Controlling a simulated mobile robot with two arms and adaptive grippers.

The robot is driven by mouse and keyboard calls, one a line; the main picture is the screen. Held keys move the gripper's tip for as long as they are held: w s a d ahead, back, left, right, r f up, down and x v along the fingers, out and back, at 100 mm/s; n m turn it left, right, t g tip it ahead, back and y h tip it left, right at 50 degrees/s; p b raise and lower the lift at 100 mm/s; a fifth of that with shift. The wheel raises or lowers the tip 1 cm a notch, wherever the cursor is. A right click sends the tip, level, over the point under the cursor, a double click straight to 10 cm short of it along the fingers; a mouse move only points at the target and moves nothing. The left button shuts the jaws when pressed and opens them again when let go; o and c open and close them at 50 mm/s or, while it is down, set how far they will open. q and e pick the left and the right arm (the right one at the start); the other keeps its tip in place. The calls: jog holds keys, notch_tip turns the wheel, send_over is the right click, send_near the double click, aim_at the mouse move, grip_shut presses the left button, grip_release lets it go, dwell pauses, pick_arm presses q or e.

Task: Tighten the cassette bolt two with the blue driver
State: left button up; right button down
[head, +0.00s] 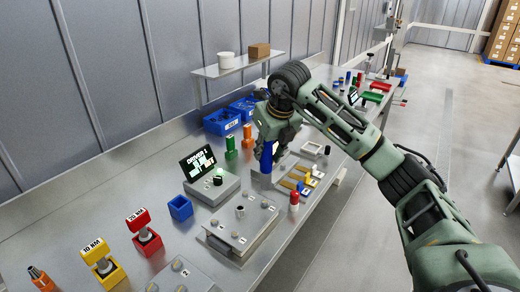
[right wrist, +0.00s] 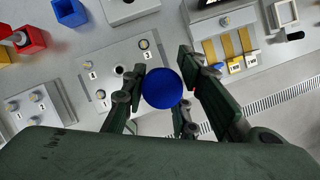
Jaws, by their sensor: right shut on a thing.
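My right gripper (head: 268,145) is shut on the blue driver (head: 266,160) and holds it upright above the bench. In the right wrist view the driver's round blue top (right wrist: 162,88) sits between the two fingers. The cassette plate (head: 222,229), a grey plate with several bolts and small number labels, lies left of and below the driver in the head view. It also shows in the right wrist view (right wrist: 122,58), with one bolt (right wrist: 143,44) near its upper right corner. The driver's lower tip is hidden in the wrist view. My left gripper is not in view.
A driver display (head: 197,160) stands on a grey box behind the plate. An empty blue holder (head: 180,208) and yellow (head: 103,268) and red (head: 146,239) holders stand to the left. A fixture with yellow strips (head: 291,183) and a red-and-white piece (head: 293,204) are at the right.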

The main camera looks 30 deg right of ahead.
aim_at(265, 170)
jog(key=shift+w+a, duration=0.2)
jog(key=shift+s, duration=0.1)
jog(key=shift+d+f+b, duration=0.1)
jog(key=shift+f+b, duration=1.8)
jog(key=shift+f, duration=0.75)
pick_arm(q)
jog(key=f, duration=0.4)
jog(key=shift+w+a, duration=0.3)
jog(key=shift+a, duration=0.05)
pick_arm(e)
jog(key=shift+f, duration=0.1)
pick_arm(q)
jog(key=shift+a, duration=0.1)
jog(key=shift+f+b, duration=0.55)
jog(key=shift+b, duration=0.1)
pick_arm(e)
jog(key=shift+f, duration=0.9)
jog(key=shift+r, duration=0.1)
